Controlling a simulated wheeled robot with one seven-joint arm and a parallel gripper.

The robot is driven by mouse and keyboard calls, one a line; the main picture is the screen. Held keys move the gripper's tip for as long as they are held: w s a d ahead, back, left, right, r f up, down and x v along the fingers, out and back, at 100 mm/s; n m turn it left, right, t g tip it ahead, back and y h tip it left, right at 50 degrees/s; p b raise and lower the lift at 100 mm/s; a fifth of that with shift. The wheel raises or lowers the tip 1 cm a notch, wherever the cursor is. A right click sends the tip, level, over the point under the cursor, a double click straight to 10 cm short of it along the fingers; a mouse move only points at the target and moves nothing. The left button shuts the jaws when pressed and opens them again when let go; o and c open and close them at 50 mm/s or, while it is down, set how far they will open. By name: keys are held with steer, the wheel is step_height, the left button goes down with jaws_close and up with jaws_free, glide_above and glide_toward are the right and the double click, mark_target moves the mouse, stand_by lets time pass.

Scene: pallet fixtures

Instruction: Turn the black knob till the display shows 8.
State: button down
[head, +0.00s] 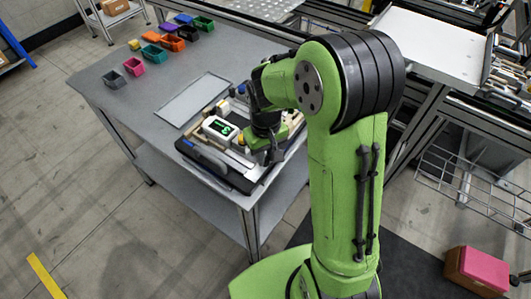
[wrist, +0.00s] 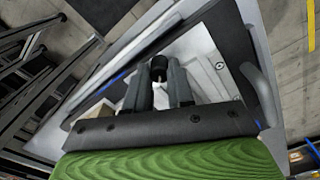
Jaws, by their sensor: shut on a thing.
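The black knob (wrist: 158,67) shows in the wrist view between the two fingertips. My gripper (wrist: 159,76) is shut on it, with a grey finger on either side. In the head view my gripper (head: 271,154) is over the right part of the fixture, and my arm hides the knob there. The display (head: 219,128) is a white box with a dark screen on the fixture, left of my gripper. It shows a green figure too small to read for certain. The display's screen does not show in the wrist view.
The fixture sits on a black pallet (head: 215,173) near the front edge of the grey table (head: 110,92). A flat grey tray (head: 194,99) lies behind it. Several coloured bins (head: 153,54) stand at the far left. A steel workbench (head: 432,45) is at the right.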

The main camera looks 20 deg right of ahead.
steer(key=m, duration=0.4)
steer(key=shift+m, duration=0.3)
steer(key=m, duration=0.4)
steer(key=shift+m+p, duration=0.3)
steer(key=m, duration=0.4)
steer(key=shift+m, duration=2.2)
steer(key=c, duration=1)
jaws_free()
